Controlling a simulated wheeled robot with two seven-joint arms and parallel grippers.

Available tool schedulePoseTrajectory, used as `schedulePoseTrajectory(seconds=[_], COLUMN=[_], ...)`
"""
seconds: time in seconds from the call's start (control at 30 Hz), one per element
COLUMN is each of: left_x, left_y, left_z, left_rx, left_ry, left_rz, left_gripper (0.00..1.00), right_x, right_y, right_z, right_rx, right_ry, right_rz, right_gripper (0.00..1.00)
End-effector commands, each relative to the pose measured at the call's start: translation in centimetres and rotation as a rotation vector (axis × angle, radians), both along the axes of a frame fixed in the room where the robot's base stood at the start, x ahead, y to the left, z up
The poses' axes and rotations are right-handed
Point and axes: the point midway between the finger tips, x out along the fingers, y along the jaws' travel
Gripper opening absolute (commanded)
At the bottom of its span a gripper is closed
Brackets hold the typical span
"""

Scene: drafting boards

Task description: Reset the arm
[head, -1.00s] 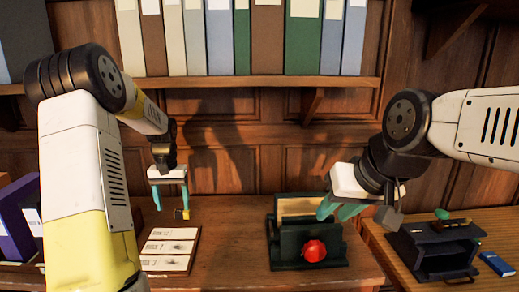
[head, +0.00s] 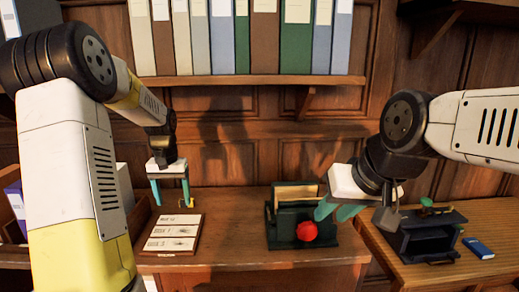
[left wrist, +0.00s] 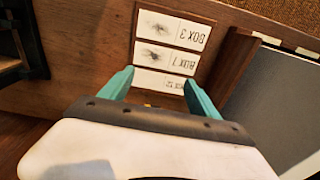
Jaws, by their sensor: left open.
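My left gripper (head: 170,203) hangs pointing down in the head view, open with its teal fingers apart, above and behind a wooden board (head: 153,253) of white cards. In the left wrist view the fingers (left wrist: 158,88) straddle the nearest card, and the cards (left wrist: 172,30) read BOX 3 and BOX 7. A small yellow piece (head: 187,202) shows by the right finger; I cannot tell whether it touches. My right gripper (head: 329,216) points down-left beside a dark green box (head: 290,240) with a red knob (head: 307,231); its fingers are apart, with nothing seen between them.
A black case (head: 430,241) and a blue book (head: 478,248) lie on the right table. A shelf of binders (head: 264,37) runs above. Purple and white items stand at the far left. The desk between card board and green box is clear.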

Motion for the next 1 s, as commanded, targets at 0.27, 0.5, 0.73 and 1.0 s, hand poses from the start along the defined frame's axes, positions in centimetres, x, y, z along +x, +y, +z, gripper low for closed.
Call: schedulePoseTrajectory(seconds=[0.27,0.5,0.73,1.0], left_x=[-3.3,-9.6,-18.1,-24.3], left_y=[-2.6,-6.3,-10.0,-12.3], left_z=[4.7,10.1,13.1,12.9], left_rx=[-0.001,-0.022,-0.084,-0.158], left_ry=[-0.08,-0.209,-0.363,-0.48], left_rz=[-0.019,-0.047,-0.075,-0.097], left_gripper=[0.71,0.71,0.71,0.71], right_x=[0.0,0.0,0.0,0.0], right_y=[0.0,0.0,0.0,0.0], right_z=[0.0,0.0,0.0,0.0], right_rx=[0.0,0.0,0.0,0.0], right_ry=[0.0,0.001,0.0,0.0], right_rz=[0.0,0.0,0.0,0.0], right_gripper=[0.33,0.33,0.33,0.33])
